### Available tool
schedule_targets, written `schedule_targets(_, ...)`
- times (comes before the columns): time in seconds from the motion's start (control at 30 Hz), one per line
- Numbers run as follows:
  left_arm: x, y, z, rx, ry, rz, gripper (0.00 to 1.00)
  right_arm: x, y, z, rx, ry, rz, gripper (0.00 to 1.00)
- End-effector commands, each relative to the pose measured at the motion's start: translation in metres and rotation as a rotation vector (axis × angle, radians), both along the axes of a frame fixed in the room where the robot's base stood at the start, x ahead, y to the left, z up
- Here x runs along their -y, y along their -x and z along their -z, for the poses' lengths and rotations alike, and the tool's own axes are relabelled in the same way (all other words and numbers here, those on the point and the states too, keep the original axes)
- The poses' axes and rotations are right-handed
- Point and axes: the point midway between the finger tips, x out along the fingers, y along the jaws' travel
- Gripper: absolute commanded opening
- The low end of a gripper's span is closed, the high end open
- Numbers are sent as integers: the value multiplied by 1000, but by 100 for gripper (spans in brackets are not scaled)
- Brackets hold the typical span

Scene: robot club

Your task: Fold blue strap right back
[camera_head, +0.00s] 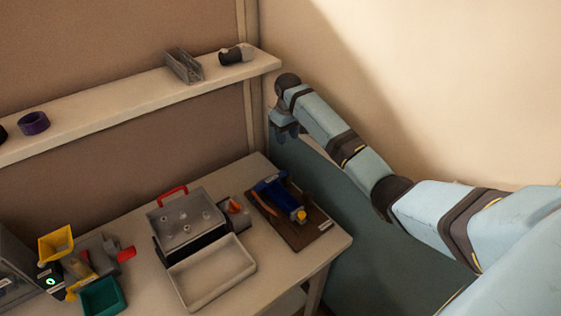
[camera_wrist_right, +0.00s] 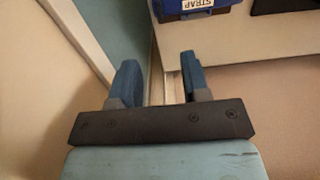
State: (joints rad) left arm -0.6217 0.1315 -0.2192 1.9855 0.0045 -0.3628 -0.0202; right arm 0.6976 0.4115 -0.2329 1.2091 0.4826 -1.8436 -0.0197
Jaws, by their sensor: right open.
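My right gripper (camera_head: 286,130) is raised in the back corner beyond the table, near the end of the wall shelf. In the right wrist view its two blue fingers (camera_wrist_right: 161,80) are apart with nothing between them. A blue item labelled STRAP (camera_wrist_right: 197,6) is cut off by the top edge of that view, beyond the right finger and apart from it. In the head view a blue object with a yellow end (camera_head: 277,193) lies on a brown board (camera_head: 302,237). I cannot tell whether it is the labelled item. My left gripper is not in view.
The table (camera_head: 232,300) also holds a grey box with a red handle (camera_head: 186,222), an empty pale tray (camera_head: 212,274), a green bin (camera_head: 103,297) and a yellow funnel (camera_head: 56,244). A wall shelf (camera_head: 120,105) runs above. A blue-green panel (camera_head: 350,215) stands right of the table.

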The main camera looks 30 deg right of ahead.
Motion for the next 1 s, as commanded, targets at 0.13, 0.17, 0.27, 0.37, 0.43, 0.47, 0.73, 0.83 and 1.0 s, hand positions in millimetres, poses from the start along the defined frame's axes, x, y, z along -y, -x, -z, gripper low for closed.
schedule_targets(0.13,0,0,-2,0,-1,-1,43,0,0,13,-6,-1,1,43)
schedule_targets(0.17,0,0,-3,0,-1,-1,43,0,1,18,-5,-1,1,43)
schedule_targets(0.27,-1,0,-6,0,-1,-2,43,0,1,37,-6,-1,1,43)
schedule_targets(0.37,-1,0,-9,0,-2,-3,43,0,1,58,-5,-1,0,43)
schedule_targets(0.43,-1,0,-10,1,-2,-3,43,0,1,74,-5,-2,1,43)
schedule_targets(0.47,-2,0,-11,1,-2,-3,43,0,1,80,-6,-1,2,43)
schedule_targets(0.73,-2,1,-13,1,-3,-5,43,0,1,125,-3,0,0,43)
schedule_targets(0.83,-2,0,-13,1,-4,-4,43,0,1,132,-1,0,0,43)
schedule_targets(1.0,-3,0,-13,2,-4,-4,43,0,1,137,-1,1,1,43)
